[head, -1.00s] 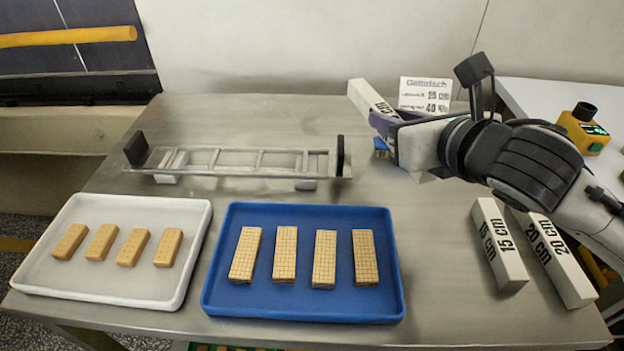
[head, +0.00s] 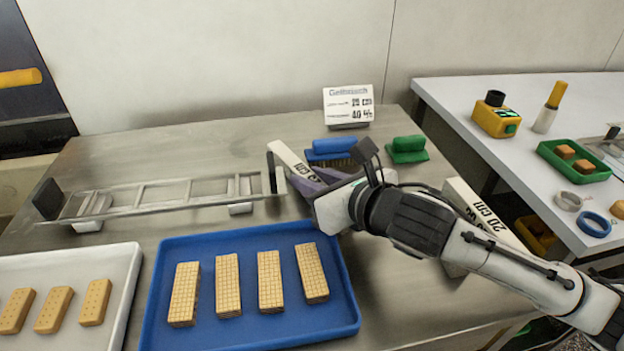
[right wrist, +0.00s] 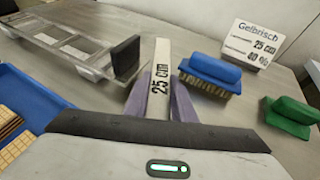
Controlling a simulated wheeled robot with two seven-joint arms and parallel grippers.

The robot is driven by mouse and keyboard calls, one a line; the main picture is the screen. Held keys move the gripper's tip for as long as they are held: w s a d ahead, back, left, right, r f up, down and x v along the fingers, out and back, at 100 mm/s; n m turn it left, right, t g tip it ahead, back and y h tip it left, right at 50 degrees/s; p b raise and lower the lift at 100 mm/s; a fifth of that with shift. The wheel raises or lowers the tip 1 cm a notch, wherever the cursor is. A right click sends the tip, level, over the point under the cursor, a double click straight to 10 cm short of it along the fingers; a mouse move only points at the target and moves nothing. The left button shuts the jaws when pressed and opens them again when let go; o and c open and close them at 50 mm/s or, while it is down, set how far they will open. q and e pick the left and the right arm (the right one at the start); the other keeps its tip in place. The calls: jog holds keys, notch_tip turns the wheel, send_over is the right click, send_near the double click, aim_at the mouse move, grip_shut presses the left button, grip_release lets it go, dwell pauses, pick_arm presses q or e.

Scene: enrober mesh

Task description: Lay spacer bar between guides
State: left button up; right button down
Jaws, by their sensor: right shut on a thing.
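My right gripper (head: 312,184) is shut on a white spacer bar (head: 288,160) close to the right end of the metal guide frame. The guide frame (head: 160,197) has long rails, crosspieces and black end plates, and stands on white feet. The bar is just right of its right end plate (right wrist: 125,57); I cannot tell whether they touch. My left gripper is out of view.
A blue tray (head: 252,332) of wafers and a white tray (head: 122,262) of biscuits lie in front. A side table (head: 450,98) stands right.

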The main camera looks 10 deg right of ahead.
jog(key=shift+f, duration=0.1)
jog(key=c, duration=1.8)
grip_release()
jog(key=shift+o, duration=0.2)
